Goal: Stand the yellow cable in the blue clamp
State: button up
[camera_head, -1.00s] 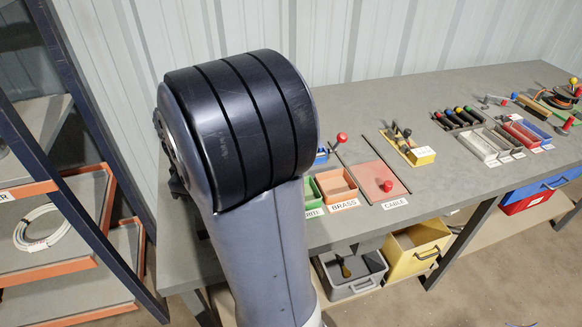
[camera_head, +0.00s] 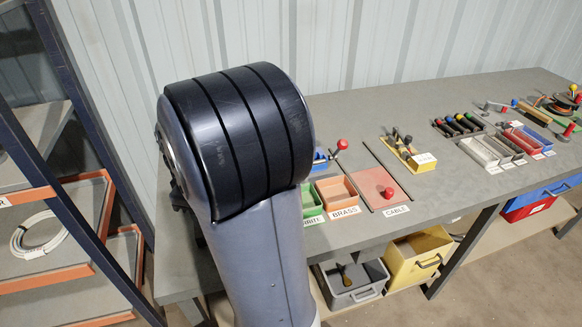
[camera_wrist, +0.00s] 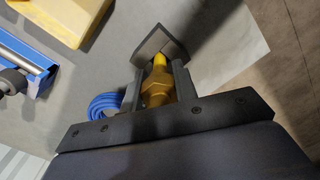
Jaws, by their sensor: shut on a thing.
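In the wrist view my gripper (camera_wrist: 158,88) is shut on a yellow-gold piece (camera_wrist: 157,90) that stands out between the two dark fingers. It has a wide middle and a narrow tip; I cannot tell whether it is the yellow cable. A blue device with metal rods (camera_wrist: 38,62), probably the blue clamp, is at the left, apart from the gripper. In the head view my arm hides the gripper, and a blue part (camera_head: 320,156) shows just right of the arm.
A blue coil (camera_wrist: 103,104) lies close to my left finger. A yellow block (camera_wrist: 70,15) is at the wrist view's upper left. The bench holds a brass tray (camera_head: 337,193), a pink cable plate (camera_head: 373,183) and a yellow holder (camera_head: 408,153). Bare bench (camera_head: 440,185) lies right of these.

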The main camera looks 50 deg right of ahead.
jog(key=shift+r+p, duration=2.05)
jog(key=shift+r, duration=0.4)
jog(key=shift+w+d, duration=0.1)
